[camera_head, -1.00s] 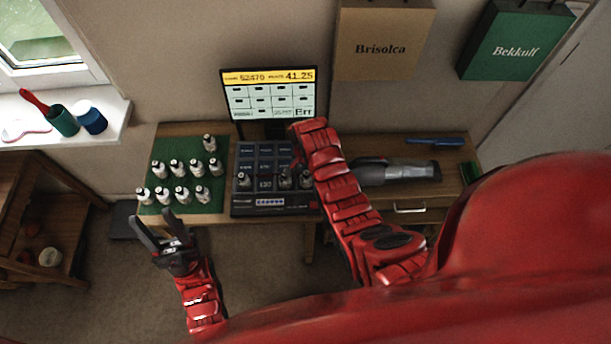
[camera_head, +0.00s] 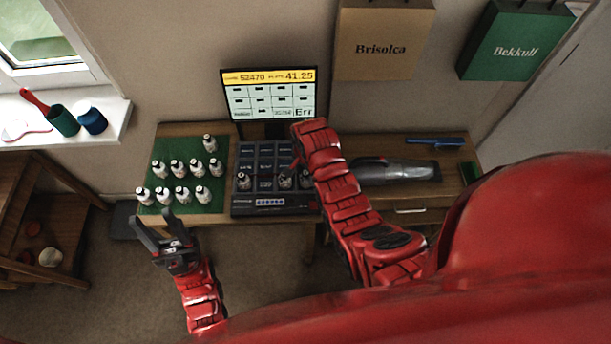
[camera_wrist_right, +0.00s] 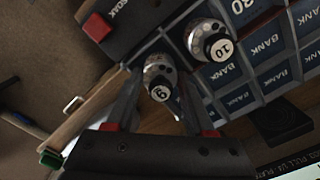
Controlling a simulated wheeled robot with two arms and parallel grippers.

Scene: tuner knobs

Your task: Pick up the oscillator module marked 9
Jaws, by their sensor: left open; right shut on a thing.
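The oscillator module marked 9 (camera_wrist_right: 160,80) is a small silver and white cylinder with a black top. In the right wrist view it is between the two fingers of my right gripper (camera_wrist_right: 158,88), which is shut on it. The module marked 10 (camera_wrist_right: 212,42) stands in a slot beside it. In the head view my right arm (camera_head: 335,180) reaches over the right side of the dark slotted console (camera_head: 270,200) and largely hides that gripper. My left gripper (camera_head: 155,222) is open and empty, in front of the desk below the green mat.
Several similar modules (camera_head: 182,194) stand on the green mat (camera_head: 210,205) at the left. A screen (camera_head: 270,95) showing "Err" stands behind the console. A grey handheld vacuum (camera_head: 400,172) and a blue object (camera_head: 435,141) lie on the desk's right side.

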